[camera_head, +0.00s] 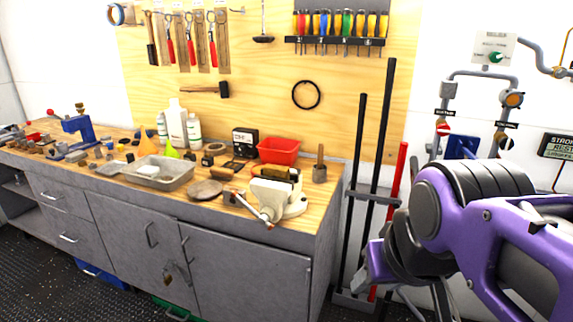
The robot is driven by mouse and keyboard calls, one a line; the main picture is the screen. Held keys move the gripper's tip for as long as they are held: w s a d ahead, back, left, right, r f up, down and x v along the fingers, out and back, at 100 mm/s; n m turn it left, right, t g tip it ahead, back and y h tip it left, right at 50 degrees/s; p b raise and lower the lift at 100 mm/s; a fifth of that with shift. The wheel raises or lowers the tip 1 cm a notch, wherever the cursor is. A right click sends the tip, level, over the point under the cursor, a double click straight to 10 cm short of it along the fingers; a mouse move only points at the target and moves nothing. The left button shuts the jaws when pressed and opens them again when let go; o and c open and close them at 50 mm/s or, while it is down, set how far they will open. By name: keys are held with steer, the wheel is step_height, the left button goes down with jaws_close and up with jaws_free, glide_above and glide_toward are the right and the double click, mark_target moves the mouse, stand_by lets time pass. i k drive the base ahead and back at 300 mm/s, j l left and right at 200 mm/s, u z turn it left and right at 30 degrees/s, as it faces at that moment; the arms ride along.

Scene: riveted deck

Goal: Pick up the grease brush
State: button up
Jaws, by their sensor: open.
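A small dark pot (320,174) stands at the right end of the workbench top, near its back edge. A brown wooden handle (320,153) sticks up out of it, nearly upright; this looks like the grease brush. Its bristles are hidden inside the pot. My purple and black arm (490,225) fills the lower right of the view, to the right of the bench and apart from the pot. The fingers of my gripper cannot be made out in this view.
A cream vise (281,197) stands left of and in front of the pot, with a red bin (278,150) behind it. Tall bars (377,130) stand in a rack at the bench's right end. A metal tray (158,173) and several bottles sit farther left.

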mark_target(321, 147)
steer(key=i+l+z, duration=0.1)
steer(key=i+l, duration=0.8)
steer(key=l, duration=0.1)
